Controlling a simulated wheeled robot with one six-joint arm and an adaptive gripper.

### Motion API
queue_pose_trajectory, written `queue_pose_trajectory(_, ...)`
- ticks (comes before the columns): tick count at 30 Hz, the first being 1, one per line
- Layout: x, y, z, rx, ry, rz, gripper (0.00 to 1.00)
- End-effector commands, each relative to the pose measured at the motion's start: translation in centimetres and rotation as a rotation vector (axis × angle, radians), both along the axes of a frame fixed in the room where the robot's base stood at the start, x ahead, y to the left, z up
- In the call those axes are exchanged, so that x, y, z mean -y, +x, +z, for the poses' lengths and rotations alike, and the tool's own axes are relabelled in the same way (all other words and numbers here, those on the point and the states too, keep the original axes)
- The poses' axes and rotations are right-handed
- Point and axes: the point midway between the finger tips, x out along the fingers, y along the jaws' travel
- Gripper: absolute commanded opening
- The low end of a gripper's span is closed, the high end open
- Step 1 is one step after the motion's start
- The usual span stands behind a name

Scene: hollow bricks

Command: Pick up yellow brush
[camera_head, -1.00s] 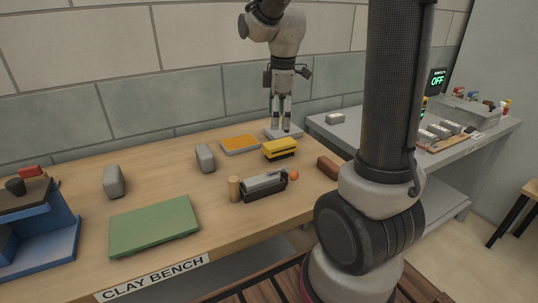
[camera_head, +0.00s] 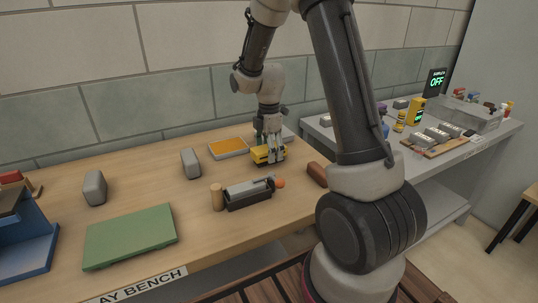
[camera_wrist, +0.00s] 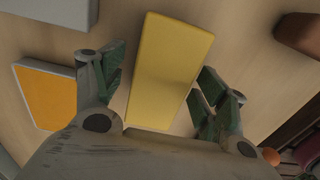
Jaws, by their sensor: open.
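The yellow brush (camera_head: 262,155) lies on the clay bench, near its back right part, yellow on top with a dark lower part. In the wrist view its flat yellow top (camera_wrist: 168,68) fills the middle, slightly tilted. My gripper (camera_head: 268,150) is pointed down at the brush and hides part of it. In the wrist view my gripper (camera_wrist: 158,88) is open, with one finger on each side of the brush. A gap shows beside the left finger; whether the right finger touches the brush I cannot tell.
An orange-filled tray (camera_head: 229,155) sits left of the brush. A dark holder (camera_head: 249,197), a wooden cylinder (camera_head: 217,197), an orange ball (camera_head: 280,183) and a brown brick (camera_head: 317,174) are nearer. A green board (camera_head: 130,237) lies front left. Bench space between them is clear.

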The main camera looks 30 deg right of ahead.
Motion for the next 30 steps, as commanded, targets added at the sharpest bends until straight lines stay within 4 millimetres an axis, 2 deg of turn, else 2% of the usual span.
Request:
queue_pose_trajectory(5,0.0,0.0,0.0,0.001,0.0,0.0,0.73)
queue_pose_trajectory(12,0.0,0.0,0.0,0.001,0.0,0.0,0.29)
queue_pose_trajectory(14,0.0,0.0,0.0,0.001,0.0,0.0,0.21)
queue_pose_trajectory(23,0.0,0.1,0.5,0.003,0.0,0.0,0.21)
queue_pose_trajectory(26,0.0,0.1,1.9,0.006,0.0,0.0,0.21)
queue_pose_trajectory(30,0.0,0.1,4.9,0.007,0.0,0.0,0.21)
